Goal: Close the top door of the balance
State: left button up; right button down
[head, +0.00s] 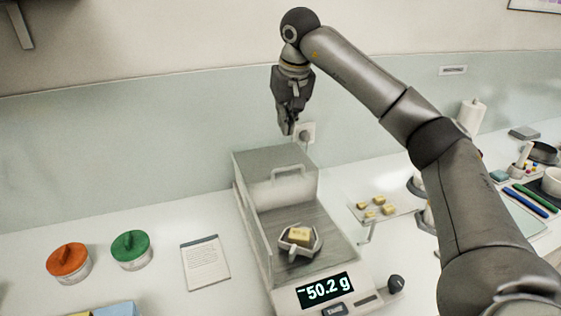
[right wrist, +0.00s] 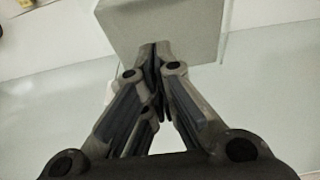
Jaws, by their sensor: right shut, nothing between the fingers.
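The balance (head: 285,297) stands on the white counter in the head view, with clear walls and a display reading about -50.2 g. Its top door (head: 262,160) is a pale panel with a handle (head: 288,171), over the back of the chamber. The front part of the top looks open. A small dish (head: 286,246) with a yellow-topped block (head: 300,235) sits inside. My right gripper (head: 287,131) is shut and empty, pointing down above and behind the top door, apart from the handle. Its closed fingers show in the right wrist view (right wrist: 155,60). My left gripper is out of view.
Left of the balance are an orange-lidded jar (head: 68,261), a green-lidded jar (head: 130,248) and a printed card (head: 205,263). To its right is a clear stand (head: 393,207) with several yellow cubes. A wall socket (head: 305,132) is behind my right gripper.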

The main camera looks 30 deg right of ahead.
jog(key=f, duration=0.1)
jog(key=p, duration=0.3)
send_near(279, 162)
jog(key=x, duration=0.5)
jog(key=shift+w+d+f, duration=0.1)
jog(key=s, duration=0.1)
jog(key=s+p, duration=0.1)
jog(key=shift+s+a+r, duration=0.3)
jog(key=shift+s+r, duration=0.05)
jog(key=shift+r, duration=0.05)
jog(key=shift+s+a+r, duration=0.1)
jog(key=shift+s+a, duration=0.05)
jog(key=shift+s, duration=0.35)
jog(key=shift+s, duration=0.1)
